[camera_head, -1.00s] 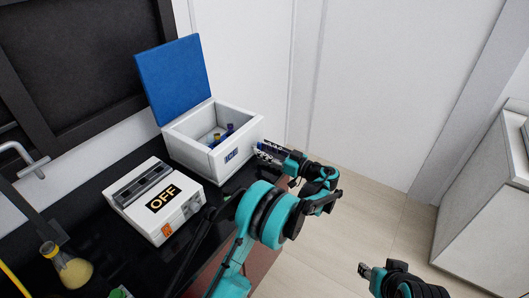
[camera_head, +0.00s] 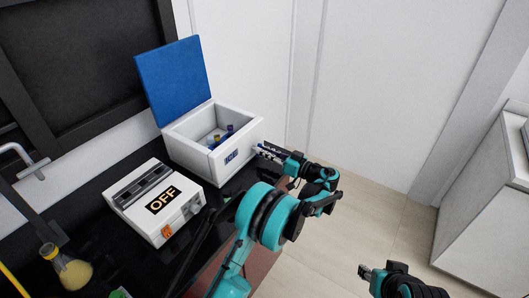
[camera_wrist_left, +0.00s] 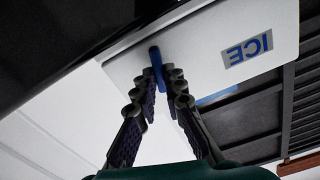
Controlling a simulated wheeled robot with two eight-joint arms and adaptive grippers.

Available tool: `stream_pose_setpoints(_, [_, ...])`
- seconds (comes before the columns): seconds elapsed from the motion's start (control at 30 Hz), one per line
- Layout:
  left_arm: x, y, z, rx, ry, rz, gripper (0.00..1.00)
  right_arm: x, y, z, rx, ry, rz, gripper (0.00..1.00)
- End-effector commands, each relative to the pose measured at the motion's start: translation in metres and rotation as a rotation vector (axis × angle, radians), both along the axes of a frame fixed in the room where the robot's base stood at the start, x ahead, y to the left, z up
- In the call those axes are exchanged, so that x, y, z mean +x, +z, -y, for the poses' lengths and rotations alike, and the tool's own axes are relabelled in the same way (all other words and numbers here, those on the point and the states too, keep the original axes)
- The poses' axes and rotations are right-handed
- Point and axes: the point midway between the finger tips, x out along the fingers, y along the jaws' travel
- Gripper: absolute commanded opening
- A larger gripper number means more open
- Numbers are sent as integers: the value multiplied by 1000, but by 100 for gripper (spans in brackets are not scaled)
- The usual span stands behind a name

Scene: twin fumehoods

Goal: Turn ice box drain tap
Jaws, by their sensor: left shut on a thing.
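The white ice box (camera_head: 205,162) stands on the black bench with its blue lid (camera_head: 175,78) raised. In the left wrist view its white face (camera_wrist_left: 200,52) carries an ICE label, and a small blue drain tap handle (camera_wrist_left: 156,62) sticks out beside it, tilted slightly. My left gripper (camera_wrist_left: 167,85) has its fingertips closed on the blue handle. In the head view the left gripper (camera_head: 265,151) is at the box's right side, where the tap is too small to make out. My right gripper (camera_head: 370,273) is low at the right, away from the box; its finger opening is unclear.
A flask with yellow liquid (camera_head: 72,268) is at the lower left. Several coloured tubes (camera_head: 220,136) are inside the box. The floor (camera_head: 340,230) at right is clear.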

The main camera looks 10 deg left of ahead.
Motion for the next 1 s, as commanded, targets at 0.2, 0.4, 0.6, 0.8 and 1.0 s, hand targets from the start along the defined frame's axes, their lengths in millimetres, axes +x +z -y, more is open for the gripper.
stream_pose_setpoints(0.2, [1, -1, 1, 66, 0, -181, 0, 0, -1, 0, 0, 0, 0, 40])
stream_pose_setpoints(0.4, [2, -2, 1, 130, -1, -361, 0, 0, -1, 0, 0, 0, 0, 40])
stream_pose_setpoints(0.6, [3, -2, 1, 195, -1, -540, 0, 0, -2, 0, 0, 0, 0, 40])
stream_pose_setpoints(0.8, [3, -3, 1, 260, -1, -719, 0, 0, -3, 0, 0, 0, 0, 40])
stream_pose_setpoints(1.0, [4, -4, 2, 323, 0, -892, 0, 0, -3, 0, 0, 0, 0, 40])
